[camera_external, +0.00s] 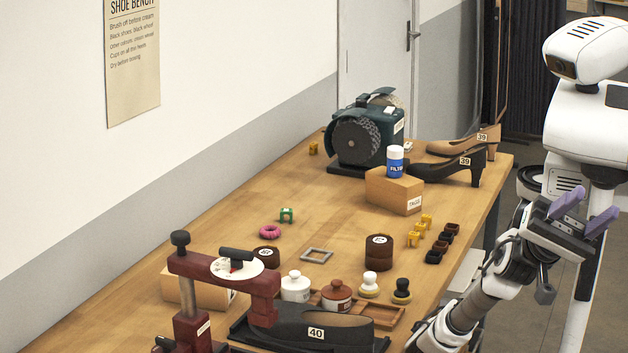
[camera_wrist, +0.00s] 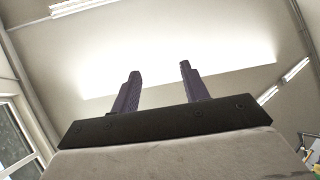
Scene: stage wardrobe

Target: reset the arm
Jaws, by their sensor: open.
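My gripper (camera_external: 585,208) is at the right in the external view, raised beside the bench's right edge, with its purple fingers pointing up and apart. Nothing is between them. In the wrist view my gripper (camera_wrist: 160,75) shows its two purple fingers spread, with only the ceiling and its lights behind them. My arm is folded up close to my white body, clear of the wooden bench (camera_external: 215,215).
The bench holds a grinder (camera_external: 362,135), a cardboard box (camera_external: 393,192) with a blue-and-white can (camera_external: 395,162), a tan shoe (camera_external: 462,144), a black shoe (camera_external: 447,168), a red press (camera_external: 225,285) and several tins and small blocks. Floor is open at the lower right.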

